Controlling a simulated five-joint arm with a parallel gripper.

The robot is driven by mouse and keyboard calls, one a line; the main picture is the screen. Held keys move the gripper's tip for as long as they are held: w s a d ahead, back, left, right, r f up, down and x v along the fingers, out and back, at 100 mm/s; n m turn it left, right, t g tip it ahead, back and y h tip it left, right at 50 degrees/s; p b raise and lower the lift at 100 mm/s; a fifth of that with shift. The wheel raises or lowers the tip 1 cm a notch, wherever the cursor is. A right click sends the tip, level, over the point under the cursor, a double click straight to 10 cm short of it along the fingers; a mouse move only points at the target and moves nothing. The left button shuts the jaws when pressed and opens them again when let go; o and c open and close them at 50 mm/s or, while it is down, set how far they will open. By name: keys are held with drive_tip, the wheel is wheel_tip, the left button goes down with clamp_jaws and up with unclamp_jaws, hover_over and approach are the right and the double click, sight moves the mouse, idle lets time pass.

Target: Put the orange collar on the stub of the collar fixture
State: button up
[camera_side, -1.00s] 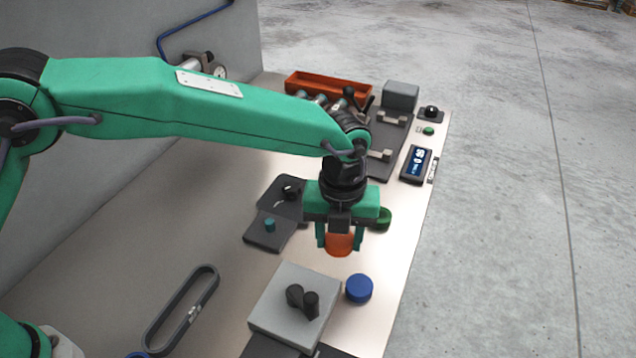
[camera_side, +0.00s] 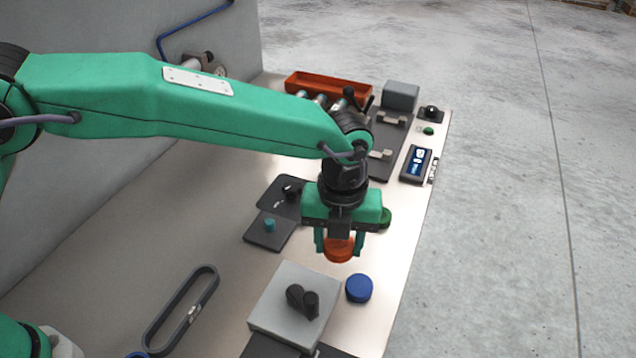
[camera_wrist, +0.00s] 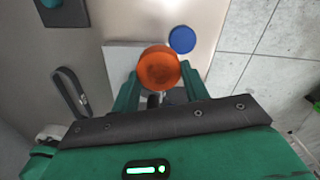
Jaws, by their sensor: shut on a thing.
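The orange collar (camera_side: 339,250) is held between the fingers of my gripper (camera_side: 338,243), above the bench. In the wrist view the collar (camera_wrist: 158,68) sits between the two green fingertips (camera_wrist: 159,80). A teal stub (camera_side: 269,225) stands up from a dark plate (camera_side: 262,238) left of my gripper in the side view. This looks like the collar fixture; the stub is bare. In the wrist view the dark plate (camera_wrist: 68,14) is at the top left, well apart from the collar.
A grey block with black knobs (camera_side: 275,300) and a blue round cap (camera_side: 359,288) are in front of my gripper. A green round part (camera_side: 385,216) is partly hidden behind it. A dark slotted loop (camera_side: 182,310) lies at left. An orange tray (camera_side: 330,86) is at the back.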

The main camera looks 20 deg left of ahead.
drive_tip(key=s+a+r, duration=0.1)
drive_tip(key=s+a, duration=0.2)
drive_tip(key=a, duration=0.8)
drive_tip(key=shift+r, duration=0.25)
hover_over(269, 223)
wheel_tip(269, 223, down, 7)
drive_tip(key=shift+f, duration=2)
drive_tip(key=shift+f, duration=0.2)
drive_tip(key=o, duration=1)
drive_tip(key=shift+r, duration=0.1)
